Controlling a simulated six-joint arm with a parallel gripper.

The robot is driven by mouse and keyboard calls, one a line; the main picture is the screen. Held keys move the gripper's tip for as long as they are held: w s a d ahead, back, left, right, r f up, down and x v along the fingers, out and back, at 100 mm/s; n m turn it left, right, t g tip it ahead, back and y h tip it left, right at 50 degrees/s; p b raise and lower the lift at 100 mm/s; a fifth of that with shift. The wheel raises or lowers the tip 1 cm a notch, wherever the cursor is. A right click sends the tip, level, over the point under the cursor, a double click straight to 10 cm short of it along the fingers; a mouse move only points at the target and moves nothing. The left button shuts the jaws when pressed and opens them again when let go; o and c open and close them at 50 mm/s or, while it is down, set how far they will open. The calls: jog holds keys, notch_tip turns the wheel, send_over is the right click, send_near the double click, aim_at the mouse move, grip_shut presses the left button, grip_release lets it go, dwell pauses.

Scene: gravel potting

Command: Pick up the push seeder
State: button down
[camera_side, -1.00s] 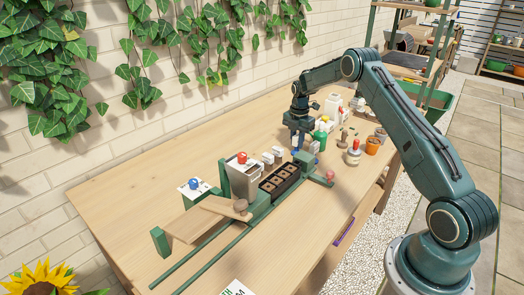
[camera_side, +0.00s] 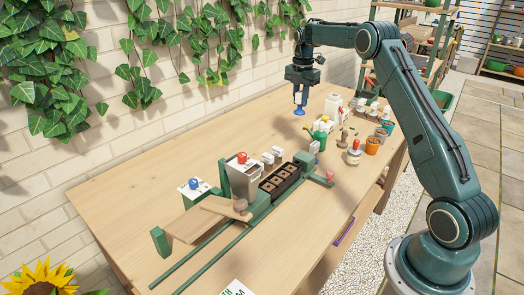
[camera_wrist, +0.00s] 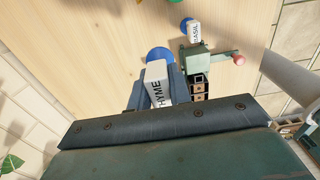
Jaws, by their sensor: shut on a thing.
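My gripper (camera_side: 299,91) is shut on a white piece with a round blue end (camera_side: 299,112) and holds it in the air above the bench. In the wrist view the white body (camera_wrist: 156,76) sits between the two dark blue fingers and carries letters that read HYME, the first part hidden. Its round blue end (camera_wrist: 160,54) points away from the gripper. A similar white and blue piece marked BASIL (camera_wrist: 194,32) stands apart on the bench. I cannot tell from looks alone which piece is the push seeder.
A green rail fixture with a dark cell tray (camera_side: 281,182) stands mid-bench. A green bottle (camera_side: 320,139), a red-topped jar (camera_side: 354,152) and orange pots (camera_side: 373,145) stand to the right. The bench's back left (camera_side: 165,140) is clear; a brick wall runs behind.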

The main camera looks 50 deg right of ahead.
jog(key=shift+r, duration=1.35)
jog(key=c, duration=1.8)
grip_release()
jog(key=c, duration=0.3)
jog(key=shift+w+a+f, duration=0.1)
jog(key=shift+a+f, duration=0.1)
jog(key=shift+a, duration=0.3)
jog(key=shift+c, duration=0.2)
jog(key=s+a+f+n, duration=0.2)
jog(key=a+f, duration=0.1)
jog(key=a, duration=0.5)
jog(key=s+a+f+n, duration=0.2)
jog(key=s+a+f, duration=0.1)
jog(key=a, duration=0.6)
jog(key=s+a+f+n, duration=0.2)
jog(key=s+a+f, duration=0.1)
jog(key=a, duration=0.6)
jog(key=shift+s+a, duration=0.1)
jog(key=shift+a, duration=0.1)
